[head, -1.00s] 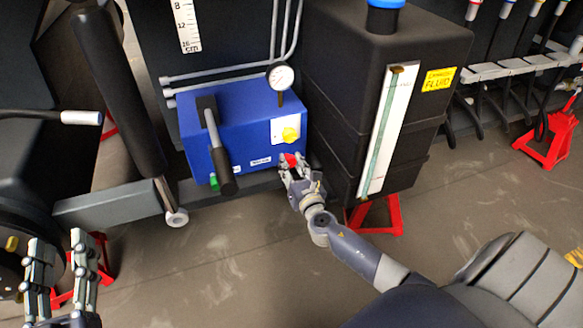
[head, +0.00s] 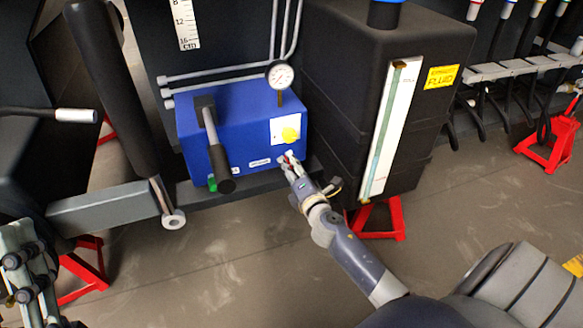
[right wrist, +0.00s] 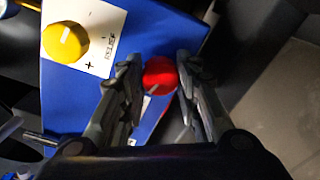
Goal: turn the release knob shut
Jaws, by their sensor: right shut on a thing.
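A red knob (right wrist: 160,75) sits on the front of the blue pump box (head: 230,130), below a yellow knob (head: 290,134) on a white plate. The yellow knob also shows in the right wrist view (right wrist: 65,41), beside small lettering and plus and minus marks. My right gripper (head: 290,160) is shut on the red knob, with one finger on each side of it in the right wrist view (right wrist: 159,68). In the head view its fingers hide most of the red knob. My left gripper (head: 30,255) is at the lower left, away from the box, cut by the frame edge.
A black lever (head: 219,165) stands out from the box front, left of the knobs. A gauge (head: 280,75) rises above it. A black fluid tank (head: 345,120) stands close on the right. Red stands (head: 378,220) are on the floor.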

